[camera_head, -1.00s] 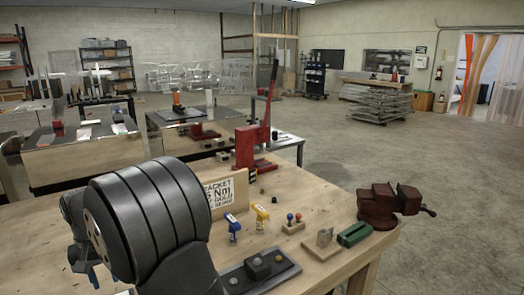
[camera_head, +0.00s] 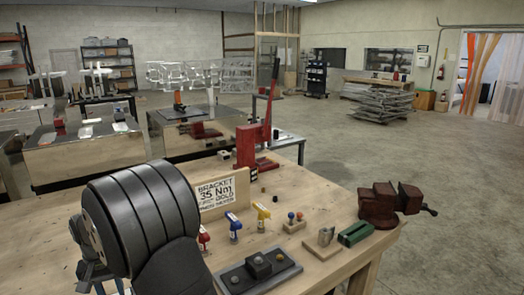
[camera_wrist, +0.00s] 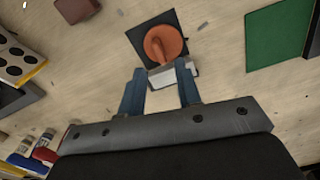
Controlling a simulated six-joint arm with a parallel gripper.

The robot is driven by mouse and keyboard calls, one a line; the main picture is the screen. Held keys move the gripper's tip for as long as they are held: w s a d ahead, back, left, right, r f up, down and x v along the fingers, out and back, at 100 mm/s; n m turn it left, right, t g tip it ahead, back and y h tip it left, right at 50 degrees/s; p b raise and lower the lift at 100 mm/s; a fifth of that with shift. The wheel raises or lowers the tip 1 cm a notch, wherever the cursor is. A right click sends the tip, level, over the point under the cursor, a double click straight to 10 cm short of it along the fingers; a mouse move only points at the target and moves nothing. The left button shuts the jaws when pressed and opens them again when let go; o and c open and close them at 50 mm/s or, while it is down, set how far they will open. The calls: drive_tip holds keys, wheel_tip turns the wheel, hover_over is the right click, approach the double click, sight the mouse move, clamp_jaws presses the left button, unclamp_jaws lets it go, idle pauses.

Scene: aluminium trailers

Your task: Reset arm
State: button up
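My arm fills the lower left of the head view, a dark grey ribbed link over the wooden bench (camera_head: 330,200). Part of my wrist shows behind it at the left, and the fingertips are mostly hidden there. In the wrist view my gripper (camera_wrist: 160,82) points down with its two blue fingers apart. A small pale grey piece (camera_wrist: 163,74) shows at the gap near the fingertips; I cannot tell whether it lies below them. Just beyond is an orange round thing (camera_wrist: 164,43) on a black square plate.
Right of my arm on the bench are a bracket sign (camera_head: 222,195), a red press (camera_head: 248,146), red, blue and yellow tools, a dark fixture plate (camera_head: 284,270), a green block (camera_head: 355,233) and a red vise (camera_head: 380,205). Bare wood lies between them.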

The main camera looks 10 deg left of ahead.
wheel_tip(320, 180, up, 12)
wheel_tip(320, 180, down, 16)
drive_tip(key=m+g, duration=0.1)
drive_tip(key=m, duration=0.3)
drive_tip(key=m+g+y, duration=0.1)
drive_tip(key=m, duration=0.3)
drive_tip(key=m+g+y, duration=0.1)
drive_tip(key=m, duration=0.3)
drive_tip(key=shift+w+d+r+m+g, duration=0.1)
drive_tip(key=shift+w+r+m+g, duration=0.05)
drive_tip(key=shift+r+m+g, duration=0.2)
drive_tip(key=shift+d+f+m+y, duration=0.15)
drive_tip(key=shift+d+f+m, duration=0.05)
drive_tip(key=shift+f+m, duration=0.3)
drive_tip(key=shift+d+f+m+y, duration=0.15)
drive_tip(key=shift+f+m, duration=0.2)
drive_tip(key=shift+f, duration=0.2)
drive_tip(key=shift+r, duration=0.1)
drive_tip(key=shift+a+r+n, duration=0.2)
drive_tip(key=shift+r+n, duration=0.3)
drive_tip(key=shift+n, duration=0.1)
wheel_tip(320, 180, up, 16)
drive_tip(key=n+t+h, duration=0.2)
drive_tip(key=n+t, duration=0.1)
drive_tip(key=n, duration=1)
drive_tip(key=shift+s+a+t+h, duration=0.2)
drive_tip(key=shift+t+h, duration=0.1)
drive_tip(key=shift+t, duration=0.05)
